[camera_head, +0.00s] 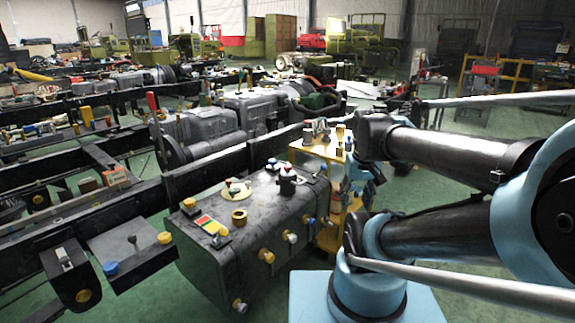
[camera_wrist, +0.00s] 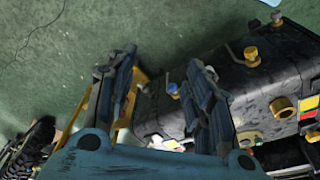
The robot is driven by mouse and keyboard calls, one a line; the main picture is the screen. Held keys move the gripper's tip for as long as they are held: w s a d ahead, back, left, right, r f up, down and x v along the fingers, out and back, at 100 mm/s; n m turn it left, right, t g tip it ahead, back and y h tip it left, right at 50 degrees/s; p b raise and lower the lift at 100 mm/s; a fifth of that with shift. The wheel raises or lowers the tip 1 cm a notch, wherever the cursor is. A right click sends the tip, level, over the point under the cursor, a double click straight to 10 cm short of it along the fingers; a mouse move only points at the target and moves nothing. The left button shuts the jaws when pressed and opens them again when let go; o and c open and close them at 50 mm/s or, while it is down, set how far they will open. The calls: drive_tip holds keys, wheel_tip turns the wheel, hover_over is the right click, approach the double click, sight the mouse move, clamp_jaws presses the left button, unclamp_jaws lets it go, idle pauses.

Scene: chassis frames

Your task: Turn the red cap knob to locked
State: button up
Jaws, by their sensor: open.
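I cannot pick out the red cap there. In the head view my arm comes in from the right, beside the tank.
A red, yellow and green label (camera_head: 211,225) and a brass ring (camera_head: 239,217) are on the tank top. Yellow knobs (camera_head: 266,256) stick out of its side. A yellow stand (camera_head: 328,150) is just behind the tank. Dark chassis rails run to the left. Green floor is open in front.

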drive_tip(key=w+a+r+n, duration=0.2)
drive_tip(key=w+a+r, duration=0.1)
drive_tip(key=w+r, duration=0.3)
wheel_tip(320, 180, up, 8)
drive_tip(key=n+g, duration=0.2)
drive_tip(key=n, duration=0.3)
hover_over(288, 166)
wheel_tip(288, 166, down, 17)
drive_tip(key=shift+w+r, duration=0.1)
drive_tip(key=shift+r, duration=0.1)
drive_tip(key=shift+a, duration=0.1)
drive_tip(key=c, duration=1.1)
drive_tip(key=shift+a, duration=0.1)
